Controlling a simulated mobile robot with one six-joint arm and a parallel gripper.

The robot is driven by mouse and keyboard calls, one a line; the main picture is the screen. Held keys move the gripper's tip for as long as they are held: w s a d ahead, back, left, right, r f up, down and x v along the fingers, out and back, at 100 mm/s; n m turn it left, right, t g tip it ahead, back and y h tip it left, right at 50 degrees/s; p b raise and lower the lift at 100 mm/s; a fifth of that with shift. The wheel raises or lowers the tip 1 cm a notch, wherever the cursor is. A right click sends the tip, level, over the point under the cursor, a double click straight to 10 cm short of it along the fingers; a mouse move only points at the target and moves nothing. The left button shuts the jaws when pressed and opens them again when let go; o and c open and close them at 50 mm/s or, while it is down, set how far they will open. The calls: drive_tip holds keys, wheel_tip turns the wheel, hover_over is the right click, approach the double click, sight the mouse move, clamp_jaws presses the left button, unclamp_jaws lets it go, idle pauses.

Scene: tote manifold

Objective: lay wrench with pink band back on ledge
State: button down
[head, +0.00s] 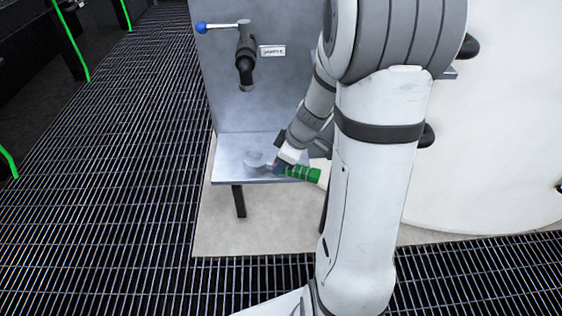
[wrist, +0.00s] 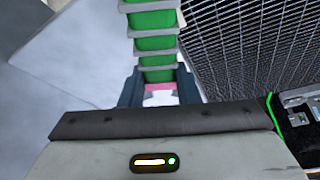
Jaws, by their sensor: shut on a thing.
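The wrench has a green ribbed handle (head: 303,173) and a pink band (wrist: 159,88). My gripper (head: 280,163) is shut on the wrench, its dark fingers on either side of the pink band in the wrist view. The handle points right, out past the front edge of the ledge (head: 226,168). A round grey part, seemingly the wrench head (head: 257,160), shows over the ledge left of my gripper. I cannot tell whether the wrench touches the ledge. My arm hides the ledge's right side.
Above the ledge, a grey upright panel (head: 224,95) carries a dark spout (head: 245,65) and a lever with a blue knob (head: 201,27). A large white rounded tank (head: 490,130) stands at the right. Grating floor (head: 100,200) lies open at the left.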

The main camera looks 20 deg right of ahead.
drive_tip(key=shift+f+b, duration=0.55)
drive_tip(key=shift+b, duration=0.15)
drive_tip(key=c, duration=1)
unclamp_jaws()
